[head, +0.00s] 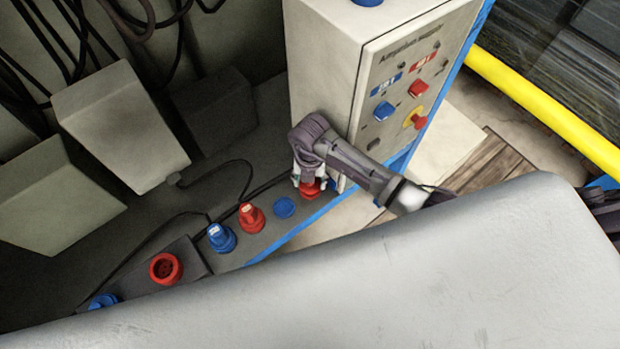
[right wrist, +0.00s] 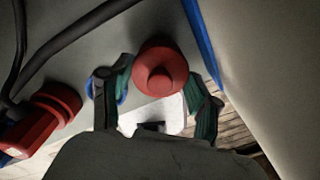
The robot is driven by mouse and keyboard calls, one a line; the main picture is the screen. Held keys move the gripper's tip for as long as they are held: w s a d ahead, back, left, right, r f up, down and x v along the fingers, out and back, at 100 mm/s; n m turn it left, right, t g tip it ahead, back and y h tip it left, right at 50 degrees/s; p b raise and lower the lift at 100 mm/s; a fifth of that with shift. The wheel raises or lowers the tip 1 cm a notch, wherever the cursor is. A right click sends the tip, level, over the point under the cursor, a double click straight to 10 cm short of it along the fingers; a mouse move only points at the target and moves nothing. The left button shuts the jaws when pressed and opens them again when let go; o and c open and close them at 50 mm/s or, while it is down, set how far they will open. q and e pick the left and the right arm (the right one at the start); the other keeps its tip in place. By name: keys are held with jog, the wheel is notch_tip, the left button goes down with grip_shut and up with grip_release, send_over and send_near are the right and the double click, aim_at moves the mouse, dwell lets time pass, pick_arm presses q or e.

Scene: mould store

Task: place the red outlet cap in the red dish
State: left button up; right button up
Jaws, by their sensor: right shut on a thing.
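The red outlet cap (right wrist: 160,70), round with a raised knob, sits between the two fingers of my right gripper (right wrist: 155,98) in the right wrist view. In the head view my right gripper (head: 310,184) points down at the bench beside the cabinet, shut on the red cap (head: 312,189). I cannot tell whether the cap touches the surface below. A flat blue disc (head: 285,207) lies just left of the gripper. My left gripper is not in view.
A red plug (head: 251,217) and a blue plug (head: 221,238) with black cables stand to the left. The control cabinet (head: 330,60) rises close behind the gripper. The bench has a blue edge (head: 300,222).

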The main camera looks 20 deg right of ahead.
jog(key=o, duration=1)
jog(key=shift+o, duration=0.4)
jog(key=shift+o, duration=0.6)
notch_tip(320, 180, up, 8)
jog(key=p, duration=0.7)
jog(key=shift+f, duration=0.2)
jog(key=shift+s+f, duration=0.1)
